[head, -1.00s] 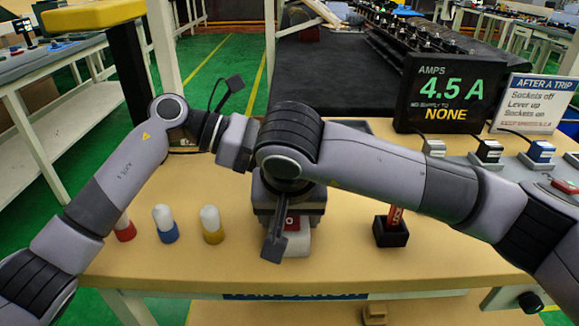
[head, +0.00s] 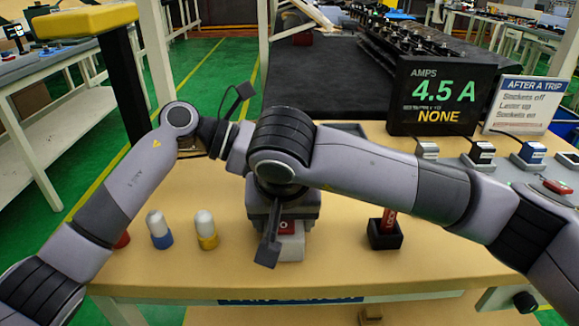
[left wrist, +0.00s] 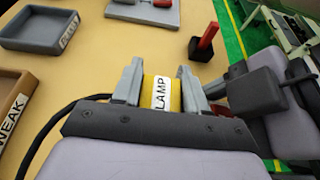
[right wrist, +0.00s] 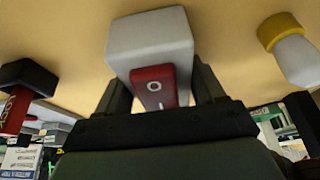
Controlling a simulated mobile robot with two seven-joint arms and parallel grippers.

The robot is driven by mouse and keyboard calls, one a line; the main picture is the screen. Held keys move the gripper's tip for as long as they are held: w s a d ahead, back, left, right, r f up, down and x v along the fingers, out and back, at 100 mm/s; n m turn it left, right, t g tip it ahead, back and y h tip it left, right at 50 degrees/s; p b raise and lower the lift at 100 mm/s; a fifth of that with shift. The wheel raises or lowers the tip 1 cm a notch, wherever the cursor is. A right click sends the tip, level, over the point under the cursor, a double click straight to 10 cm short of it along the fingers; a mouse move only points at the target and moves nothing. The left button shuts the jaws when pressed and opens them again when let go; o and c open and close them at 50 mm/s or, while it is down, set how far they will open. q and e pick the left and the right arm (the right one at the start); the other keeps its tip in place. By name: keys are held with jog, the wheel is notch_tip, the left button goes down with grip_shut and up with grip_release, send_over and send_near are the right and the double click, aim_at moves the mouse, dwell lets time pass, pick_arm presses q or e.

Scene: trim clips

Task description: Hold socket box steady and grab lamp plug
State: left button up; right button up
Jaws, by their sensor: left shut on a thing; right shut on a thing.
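The socket box (head: 290,243) is a white block with a red rocker switch, standing on the bench under my right gripper (head: 285,215). In the right wrist view the box (right wrist: 150,42) lies between the fingers, and my right gripper (right wrist: 158,95) is shut on it. The lamp plug (left wrist: 147,88) is yellow with a white LAMP label. My left gripper (left wrist: 160,80) is shut on it in the left wrist view, and a dark cable runs off to the left. In the head view the left gripper and the plug are hidden behind my right arm.
A blue-based peg (head: 158,230) and a yellow-based one (head: 206,230) stand left of the box. A red lever in a dark block (head: 384,235) stands right. The display (head: 433,95) reads 4.5 A and NONE.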

pick_arm(q)
notch_tip(320, 180, up, 10)
jog(key=shift+f, duration=0.2)
pick_arm(e)
jog(key=o, duration=1.4)
jog(key=shift+c, duration=0.2)
